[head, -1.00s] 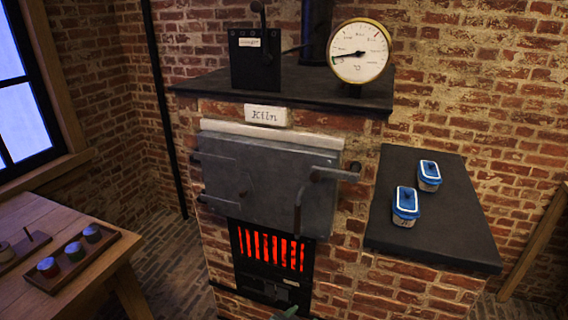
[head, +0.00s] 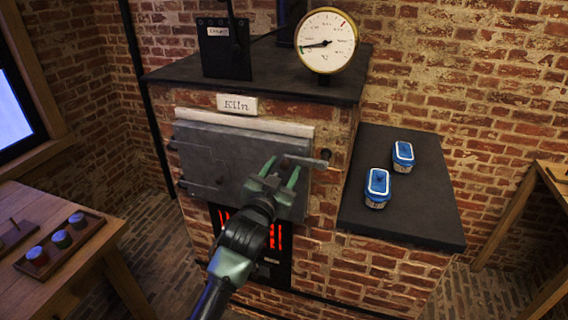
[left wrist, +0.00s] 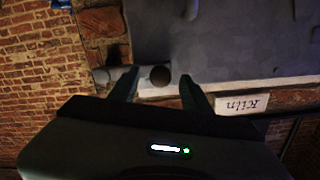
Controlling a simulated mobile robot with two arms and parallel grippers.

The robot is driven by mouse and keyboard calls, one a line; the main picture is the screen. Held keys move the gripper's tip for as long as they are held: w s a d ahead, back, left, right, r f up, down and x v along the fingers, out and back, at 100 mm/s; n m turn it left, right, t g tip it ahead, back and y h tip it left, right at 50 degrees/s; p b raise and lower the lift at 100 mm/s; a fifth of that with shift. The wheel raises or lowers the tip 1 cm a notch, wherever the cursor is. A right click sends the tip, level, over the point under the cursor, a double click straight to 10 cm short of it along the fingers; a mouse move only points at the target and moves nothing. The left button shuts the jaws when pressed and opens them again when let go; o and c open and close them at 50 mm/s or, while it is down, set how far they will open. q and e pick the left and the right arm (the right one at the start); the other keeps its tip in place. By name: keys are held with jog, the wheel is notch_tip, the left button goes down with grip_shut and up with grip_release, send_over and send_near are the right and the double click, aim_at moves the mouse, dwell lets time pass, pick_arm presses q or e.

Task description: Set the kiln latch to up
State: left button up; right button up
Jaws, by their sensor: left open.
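The grey kiln door (head: 215,160) is closed against the brick kiln, under the "Kiln" sign (head: 237,104). The latch (head: 318,163) is at the door's right side; its short bar points right, and its lower part is hidden behind my gripper. My left gripper (head: 281,171) is open in front of the latch, fingers pointing at the door. In the left wrist view, the latch's round dark end (left wrist: 160,76) shows between the open fingertips (left wrist: 158,88). I cannot tell whether they touch it. My right gripper is not in view.
A dial gauge (head: 327,40) and a black lever box (head: 224,48) stand on the kiln top. Two blue-lidded jars (head: 377,187) sit on the dark side shelf (head: 405,225). A wooden table (head: 70,262) with a tray of small jars is at the left.

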pick_arm(q)
jog(key=shift+x, duration=0.8)
grip_shut()
jog(key=shift+f, duration=0.15)
dwell(0.7)
